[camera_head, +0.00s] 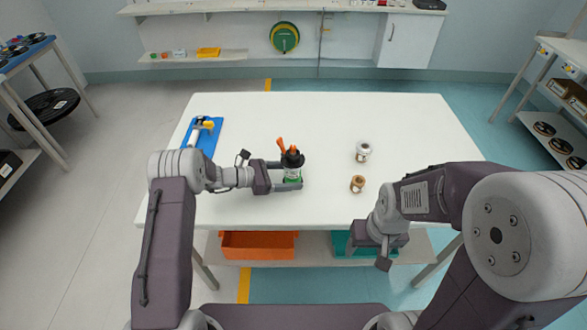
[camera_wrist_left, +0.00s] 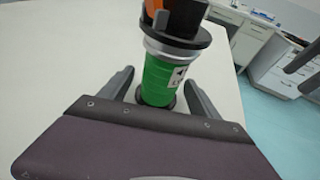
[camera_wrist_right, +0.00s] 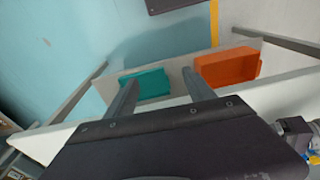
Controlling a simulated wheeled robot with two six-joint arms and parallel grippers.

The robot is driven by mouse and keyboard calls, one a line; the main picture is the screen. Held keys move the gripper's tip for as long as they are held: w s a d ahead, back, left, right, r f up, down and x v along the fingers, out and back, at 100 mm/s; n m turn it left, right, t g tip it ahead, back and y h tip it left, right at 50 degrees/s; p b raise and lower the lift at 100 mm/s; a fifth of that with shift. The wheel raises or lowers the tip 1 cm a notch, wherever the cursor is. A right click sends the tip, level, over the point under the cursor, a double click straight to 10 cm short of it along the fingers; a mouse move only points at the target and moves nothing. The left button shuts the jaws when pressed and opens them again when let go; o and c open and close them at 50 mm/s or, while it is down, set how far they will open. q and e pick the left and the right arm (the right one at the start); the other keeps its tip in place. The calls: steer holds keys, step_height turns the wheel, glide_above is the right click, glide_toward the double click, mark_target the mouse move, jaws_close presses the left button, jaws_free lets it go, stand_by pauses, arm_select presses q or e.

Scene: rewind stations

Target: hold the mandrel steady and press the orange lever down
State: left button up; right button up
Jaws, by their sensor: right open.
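The mandrel unit (camera_head: 292,172) stands upright on the white table, with a green body, a pale label and a black top. The orange lever (camera_head: 281,145) sticks up at its top left. In the left wrist view the green body (camera_wrist_left: 158,78) stands between my left fingers, and orange parts (camera_wrist_left: 155,12) show at the cut-off top. My left gripper (camera_head: 290,175) is open around the body, with gaps visible on both sides. My right gripper (camera_head: 384,258) is open and empty, low in front of the table's front edge. It points at the floor and shelf in its wrist view (camera_wrist_right: 161,76).
A white-and-grey spool (camera_head: 362,151) and a small brown spool (camera_head: 357,184) stand right of the mandrel. A blue board (camera_head: 209,140) with a tool lies at the left. An orange bin (camera_head: 258,246) and a teal bin (camera_wrist_right: 147,84) sit below the table. The table's back right is clear.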

arm_select(q)
steer(key=c, duration=0.9)
steer(key=shift+o, duration=0.2)
arm_select(e)
steer(key=shift+s+a, duration=0.1)
steer(key=shift+s, duration=0.2)
steer(key=c, duration=0.7)
steer(key=w+a+r+y, duration=0.1)
steer(key=w+a, duration=0.1)
steer(key=w+a+r+m+y, duration=0.1)
steer(key=w+a+r, duration=0.1)
steer(key=shift+a+r+m, duration=0.15)
steer(key=shift+a+m, duration=0.15)
jaws_close()
steer(key=w+a+r+m+t+y, duration=0.2)
steer(key=w+r, duration=0.4)
steer(key=w, duration=0.4)
steer(key=w+a+r+m+t+y, duration=0.2)
steer(key=w+a+r+y, duration=0.3)
steer(key=w, duration=0.5)
step_height(320, 180, up, 2)
steer(key=shift+w+r, duration=0.1)
steer(key=shift+w, duration=0.2)
